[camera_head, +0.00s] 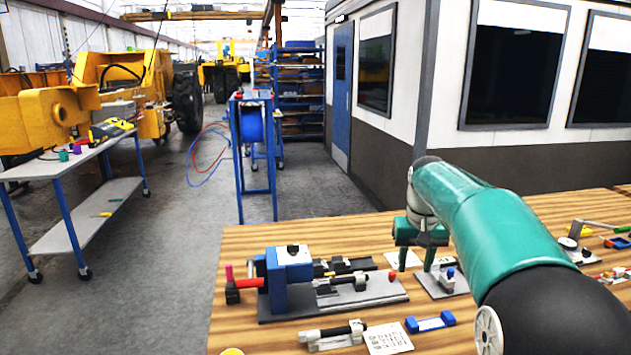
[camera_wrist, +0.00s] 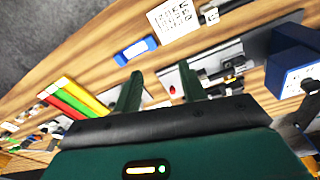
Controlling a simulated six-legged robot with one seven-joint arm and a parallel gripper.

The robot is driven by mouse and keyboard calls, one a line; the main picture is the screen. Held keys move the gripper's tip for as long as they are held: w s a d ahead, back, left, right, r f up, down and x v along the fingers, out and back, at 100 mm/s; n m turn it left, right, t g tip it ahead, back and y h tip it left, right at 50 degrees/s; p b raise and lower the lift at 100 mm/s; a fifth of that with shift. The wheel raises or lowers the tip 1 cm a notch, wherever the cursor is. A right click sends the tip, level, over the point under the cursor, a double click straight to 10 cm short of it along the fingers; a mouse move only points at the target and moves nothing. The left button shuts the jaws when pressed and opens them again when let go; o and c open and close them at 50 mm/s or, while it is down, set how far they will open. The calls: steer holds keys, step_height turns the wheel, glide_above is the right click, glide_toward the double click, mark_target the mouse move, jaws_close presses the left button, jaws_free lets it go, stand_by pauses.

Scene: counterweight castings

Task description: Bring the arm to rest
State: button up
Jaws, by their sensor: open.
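My gripper (camera_head: 417,258) is above the wooden table in the head view, at the end of my green arm, which reaches in from the lower right. Its two fingers point down and stand apart. In the wrist view both dark green fingers (camera_wrist: 160,88) are spread, with nothing held between them. Below and just right of the gripper is a small grey plate (camera_head: 441,283) with a blue-topped fitting. Whether the fingertips touch anything below cannot be told.
A blue-headed fixture (camera_head: 290,270) on a dark base stands left of the gripper. A blue block (camera_head: 430,322) and a printed card (camera_head: 388,339) lie in front. More small parts lie at the table's right. A wheeled cart (camera_head: 48,170) stands far left on open floor.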

steer(key=s+a+r+t, duration=0.1)
steer(key=s+a+r, duration=0.1)
steer(key=s, duration=0.7)
steer(key=s+a+r+t, duration=0.1)
steer(key=s+a+t, duration=0.1)
steer(key=s, duration=0.6)
steer(key=s+a+f, duration=0.1)
steer(key=s+f, duration=0.2)
steer(key=s, duration=0.4)
steer(key=s+a+f+t, duration=0.1)
steer(key=s+f, duration=0.2)
steer(key=s, duration=0.3)
steer(key=shift+s+a+n+t, duration=0.2)
steer(key=shift+s+n+t, duration=0.1)
steer(key=shift+s, duration=0.05)
